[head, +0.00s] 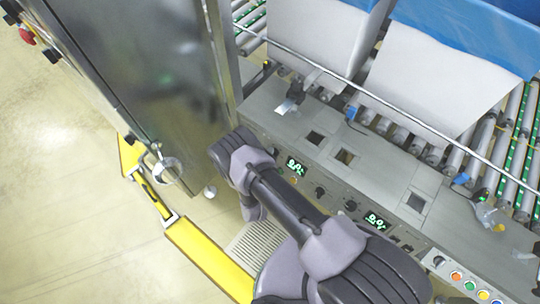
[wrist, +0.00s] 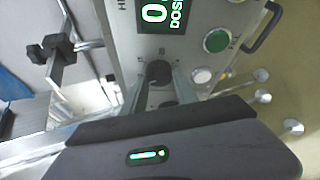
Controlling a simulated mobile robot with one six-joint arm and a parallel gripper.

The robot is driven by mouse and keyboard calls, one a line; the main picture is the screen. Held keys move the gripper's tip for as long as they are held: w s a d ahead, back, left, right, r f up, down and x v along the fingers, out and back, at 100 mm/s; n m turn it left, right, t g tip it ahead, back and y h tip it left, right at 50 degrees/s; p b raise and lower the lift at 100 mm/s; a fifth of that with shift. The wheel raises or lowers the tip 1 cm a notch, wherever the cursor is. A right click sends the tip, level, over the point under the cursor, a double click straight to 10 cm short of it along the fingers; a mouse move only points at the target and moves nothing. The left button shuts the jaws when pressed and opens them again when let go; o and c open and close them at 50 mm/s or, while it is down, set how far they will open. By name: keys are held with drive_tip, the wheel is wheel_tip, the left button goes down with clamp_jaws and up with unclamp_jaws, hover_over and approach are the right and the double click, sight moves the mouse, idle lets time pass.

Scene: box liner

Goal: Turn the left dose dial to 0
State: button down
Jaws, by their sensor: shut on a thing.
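The dose dial, a round black knob (wrist: 158,72), is on the grey panel in the wrist view. My gripper (wrist: 161,84) has its two pale fingers on either side of it, shut on the knob. Small marks surround the knob, but I cannot tell where its pointer stands. In the head view my arm hides the gripper and the held knob; the left green display (head: 296,167) shows next to the wrist.
A green button (wrist: 216,41) and a white button (wrist: 202,76) are near the knob, by a dark handle (wrist: 262,27). In the head view, a second green display (head: 376,221) is further right. A steel cabinet (head: 165,75) and yellow floor barrier (head: 205,258) stand left of my arm.

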drive_tip(key=n+g, duration=0.1)
drive_tip(key=n, duration=0.2)
drive_tip(key=n+g, duration=0.2)
drive_tip(key=n, duration=0.1)
drive_tip(key=n+g+h, duration=0.1)
drive_tip(key=n, duration=0.2)
drive_tip(key=shift+w+a+r+n+g+b, duration=0.15)
drive_tip(key=shift+w+n+g+b, duration=0.15)
drive_tip(key=shift+n+b, duration=0.1)
drive_tip(key=n+g+h+b, duration=0.1)
drive_tip(key=n+b, duration=0.1)
drive_tip(key=n+g+h+b, duration=0.1)
drive_tip(key=n, duration=0.1)
drive_tip(key=shift+a+n+b, duration=0.1)
drive_tip(key=shift+n+b, duration=0.2)
drive_tip(key=shift+b, duration=0.05)
drive_tip(key=n+h+b, duration=0.1)
drive_tip(key=n+b, duration=0.1)
drive_tip(key=n, duration=0.1)
drive_tip(key=shift+w+a+g+h, duration=0.1)
drive_tip(key=shift+g+h, duration=0.2)
drive_tip(key=shift+r+n+h+b, duration=0.1)
drive_tip(key=shift+n+h+b, duration=0.3)
drive_tip(key=shift+n+b, duration=0.25)
drive_tip(key=c, duration=0.9)
unclamp_jaws()
drive_tip(key=shift+c, duration=0.2)
